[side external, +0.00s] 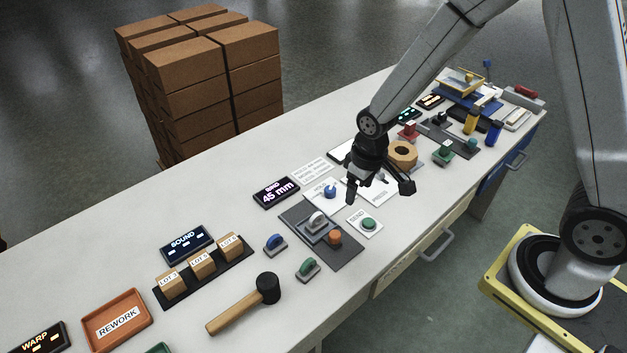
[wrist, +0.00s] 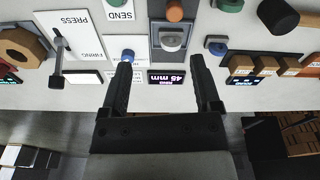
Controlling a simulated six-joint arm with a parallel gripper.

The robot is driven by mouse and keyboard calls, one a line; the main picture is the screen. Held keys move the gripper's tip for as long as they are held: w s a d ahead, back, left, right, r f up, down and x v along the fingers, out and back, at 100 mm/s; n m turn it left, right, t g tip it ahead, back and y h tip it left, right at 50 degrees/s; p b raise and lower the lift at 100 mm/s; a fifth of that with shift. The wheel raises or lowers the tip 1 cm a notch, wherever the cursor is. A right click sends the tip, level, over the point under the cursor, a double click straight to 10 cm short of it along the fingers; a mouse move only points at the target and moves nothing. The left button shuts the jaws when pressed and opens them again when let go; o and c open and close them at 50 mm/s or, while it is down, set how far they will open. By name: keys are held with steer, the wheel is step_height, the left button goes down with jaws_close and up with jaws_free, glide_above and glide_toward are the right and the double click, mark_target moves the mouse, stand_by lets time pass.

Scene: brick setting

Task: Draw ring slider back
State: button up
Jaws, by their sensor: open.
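A dark grey slider plate (side external: 345,254) lies on the white table, carrying a light grey ring-like knob (side external: 316,222) on a small block and an orange knob (side external: 335,238). I take the grey knob as the ring slider. In the wrist view the grey knob (wrist: 172,40) shows beyond my fingertips, between their lines. A black display (side external: 276,193) reading 45 mm stands behind the plate; it also shows in the wrist view (wrist: 168,78). My gripper (side external: 379,190) is open and empty above the table, up and right of the plate. It touches nothing visible.
A blue knob (side external: 329,190) and a green SEND button (side external: 368,223) flank the plate. Loose blue (side external: 275,244) and green (side external: 308,269) handled pieces, a mallet (side external: 246,303) and labelled blocks (side external: 202,264) lie left. A wooden hexagonal ring (side external: 402,154) is right.

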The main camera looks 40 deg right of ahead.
steer(key=n+g, duration=0.1)
glide_above(335, 233)
step_height(335, 233, down, 9)
steer(key=shift+a+r, duration=0.1)
steer(key=shift+r, duration=0.1)
steer(key=shift+f, duration=0.1)
steer(key=shift+f, duration=0.1)
steer(key=shift+f, duration=3.8)
jaws_close()
